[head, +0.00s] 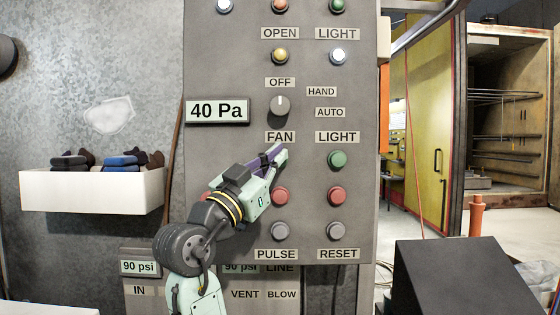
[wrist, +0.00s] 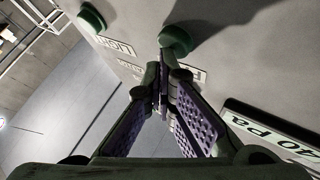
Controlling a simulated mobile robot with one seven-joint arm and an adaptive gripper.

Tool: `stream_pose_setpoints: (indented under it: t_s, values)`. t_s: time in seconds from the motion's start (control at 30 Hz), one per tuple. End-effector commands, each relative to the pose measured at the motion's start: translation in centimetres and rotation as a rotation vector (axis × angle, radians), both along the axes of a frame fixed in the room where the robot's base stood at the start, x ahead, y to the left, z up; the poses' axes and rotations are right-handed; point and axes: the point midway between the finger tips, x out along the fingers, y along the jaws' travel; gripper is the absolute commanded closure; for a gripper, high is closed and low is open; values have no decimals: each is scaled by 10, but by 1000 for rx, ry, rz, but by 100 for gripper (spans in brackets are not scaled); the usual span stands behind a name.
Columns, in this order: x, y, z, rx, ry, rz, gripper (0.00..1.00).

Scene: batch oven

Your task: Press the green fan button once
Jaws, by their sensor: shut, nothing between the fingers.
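The grey control panel (head: 230,60) carries a FAN label (head: 280,137). The green fan button below that label is hidden behind my gripper in the head view. In the wrist view a green fan button (wrist: 175,38) stands out from the panel just beyond my fingertips. My gripper (head: 277,150) is shut and empty, its tips just below the FAN label. In the wrist view the closed fingertips (wrist: 163,62) come close to the button's edge; I cannot tell whether they touch.
A green light button (head: 337,159) is to the right, also seen in the wrist view (wrist: 92,17). Red buttons (head: 280,196) (head: 337,196) and grey buttons (head: 280,231) are below. The selector knob (head: 280,105) is above. A 40 Pa display (head: 218,110) is left.

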Motion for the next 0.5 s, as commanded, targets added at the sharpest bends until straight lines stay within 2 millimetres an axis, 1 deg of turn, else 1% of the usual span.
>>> stream_pose_setpoints:
  t_s: [0.27, 0.5]
  values:
    - [0, 0, -1, 0, 1, 0, 100]
    - [-11, 0, -1, 1, -1, 0, 100]
